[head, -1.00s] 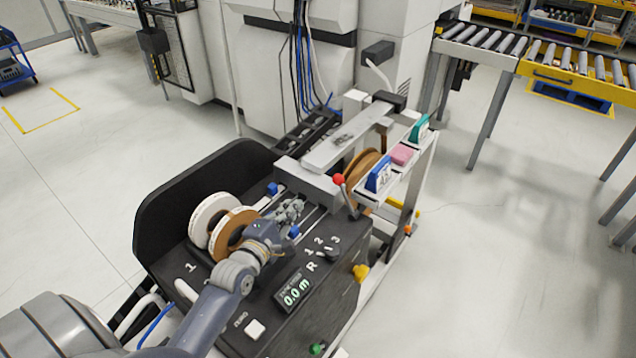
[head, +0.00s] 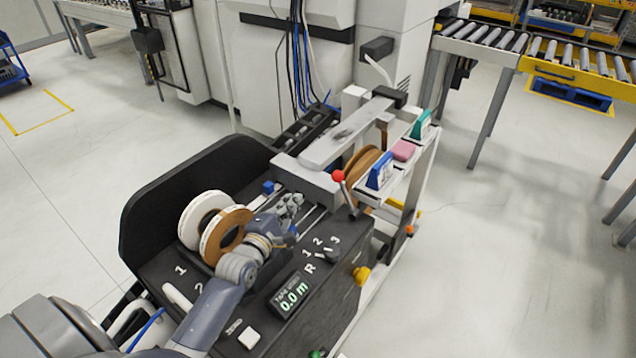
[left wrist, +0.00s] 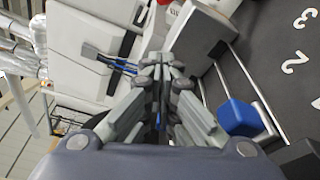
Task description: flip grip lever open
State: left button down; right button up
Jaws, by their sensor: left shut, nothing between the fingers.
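My left gripper (head: 292,205) is shut and empty, low over the black deck of the edge banding machine (head: 150,215), in front of a grey clamp block (head: 305,180). A small blue block (head: 268,187) sits just left of it. Another blue block shows partly behind the wrist, on its right side. In the left wrist view the shut fingers (left wrist: 163,72) point at the light block, and a blue block (left wrist: 238,117) stands right of them, apart. A lever with a red ball (head: 338,175) stands right of the clamp block. I cannot tell which part is the grip lever. My right gripper is not in view.
A white and a brown tape roll (head: 228,230) stand left of my wrist. A display (head: 291,293) reading 0.0 m and a selector knob (head: 328,256) are at the front right. A white rack (head: 405,165) with coloured items stands beyond the lever.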

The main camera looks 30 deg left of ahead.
pick_arm(q)
jog(key=w+d+p, duration=0.2)
jog(key=w+d, duration=0.1)
jog(key=w, duration=0.6)
jog(key=shift+r, duration=0.35)
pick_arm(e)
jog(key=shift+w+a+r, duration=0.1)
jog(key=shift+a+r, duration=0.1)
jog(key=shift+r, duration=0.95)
pick_arm(q)
jog(key=shift+w, duration=0.1)
jog(key=shift+r, duration=0.1)
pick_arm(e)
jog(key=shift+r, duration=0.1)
